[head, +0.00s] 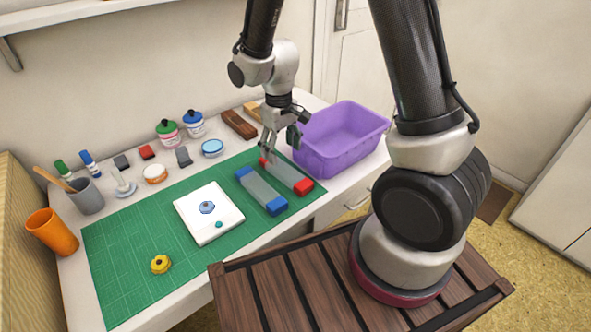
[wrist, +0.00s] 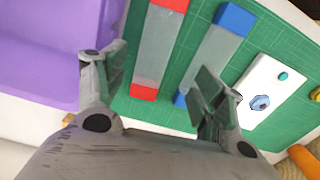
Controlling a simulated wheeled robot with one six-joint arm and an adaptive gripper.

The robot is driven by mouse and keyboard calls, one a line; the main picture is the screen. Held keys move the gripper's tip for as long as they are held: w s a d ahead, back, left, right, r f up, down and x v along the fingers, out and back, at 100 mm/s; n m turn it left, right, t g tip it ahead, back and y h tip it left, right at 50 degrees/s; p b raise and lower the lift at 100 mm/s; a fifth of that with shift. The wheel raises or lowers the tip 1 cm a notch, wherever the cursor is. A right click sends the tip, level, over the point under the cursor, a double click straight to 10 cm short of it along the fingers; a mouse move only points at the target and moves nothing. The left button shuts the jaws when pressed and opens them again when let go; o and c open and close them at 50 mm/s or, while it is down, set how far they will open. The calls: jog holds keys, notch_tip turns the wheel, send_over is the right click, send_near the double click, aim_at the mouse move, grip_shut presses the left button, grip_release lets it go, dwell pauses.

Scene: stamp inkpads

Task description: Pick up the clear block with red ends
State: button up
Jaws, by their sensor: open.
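The clear block with red ends (head: 286,176) lies on the right end of the green cutting mat. In the wrist view the same block (wrist: 157,47) shows at upper centre, with a red end near and a red end far. My gripper (head: 281,138) is above the block's far end, open and empty. In the wrist view my gripper's fingers (wrist: 163,85) are spread apart, with the block's near red end showing between them. Whether the fingers touch the block cannot be told. A similar clear block with blue ends (head: 261,192) lies parallel beside it, to the left.
A purple bin (head: 340,138) stands close to the right of the red-ended block. A white pad (head: 208,228) with small items lies on the green mat (head: 120,240). Stamps, bottles and cups line the table's back and left. The mat's front left is mostly clear.

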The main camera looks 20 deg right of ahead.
aim_at(285, 170)
jog(key=f, duration=0.4)
jog(key=d+f, duration=0.1)
jog(key=f, duration=0.1)
jog(key=shift+f, duration=0.35)
jog(key=shift+w+f, duration=0.1)
jog(key=shift+f, duration=0.4)
jog(key=c, duration=1.3)
